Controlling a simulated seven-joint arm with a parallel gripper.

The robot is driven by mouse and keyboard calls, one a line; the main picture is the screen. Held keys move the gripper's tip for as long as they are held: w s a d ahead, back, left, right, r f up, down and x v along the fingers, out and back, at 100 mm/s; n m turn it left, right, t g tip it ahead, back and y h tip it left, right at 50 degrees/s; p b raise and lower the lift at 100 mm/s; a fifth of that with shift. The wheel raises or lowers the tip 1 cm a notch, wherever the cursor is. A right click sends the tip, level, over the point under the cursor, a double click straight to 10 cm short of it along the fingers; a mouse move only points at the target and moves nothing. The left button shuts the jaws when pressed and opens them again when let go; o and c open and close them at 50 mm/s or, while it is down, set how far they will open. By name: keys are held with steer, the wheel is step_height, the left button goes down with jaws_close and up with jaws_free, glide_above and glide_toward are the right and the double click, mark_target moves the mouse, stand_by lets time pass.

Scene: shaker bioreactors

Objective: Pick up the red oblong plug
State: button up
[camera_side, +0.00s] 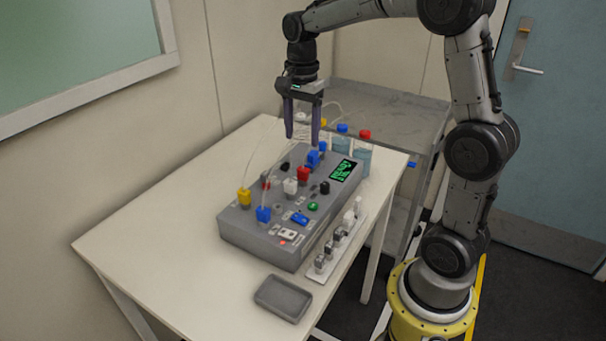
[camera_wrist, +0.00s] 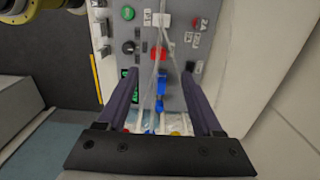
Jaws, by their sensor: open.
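A red plug (camera_side: 303,174) stands on top of the grey control box (camera_side: 262,247), near its middle; in the wrist view the red plug (camera_wrist: 158,54) shows beyond the fingertips, with a pale tube beside it. A blue plug (camera_side: 313,158) sits close behind it; this blue plug (camera_wrist: 160,88) appears between the fingers in the wrist view. My gripper (camera_side: 302,139) is open and empty, pointing down above the far part of the box. In the wrist view my gripper (camera_wrist: 160,77) has its two dark fingers wide apart, touching no plug.
Other plugs on the box include white (camera_side: 290,186), yellow (camera_side: 244,196) and blue (camera_side: 263,214); thin tubes arch over it. Bottles with red (camera_side: 365,135) and blue caps stand behind. A grey tray (camera_side: 283,299) lies in front. The left of the white table (camera_side: 150,230) is clear.

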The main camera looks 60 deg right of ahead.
mark_target(303, 169)
step_height(303, 169, down, 11)
steer(key=shift+s+f, duration=0.15)
steer(key=shift+f, duration=0.05)
stand_by(0.4)
jaws_close()
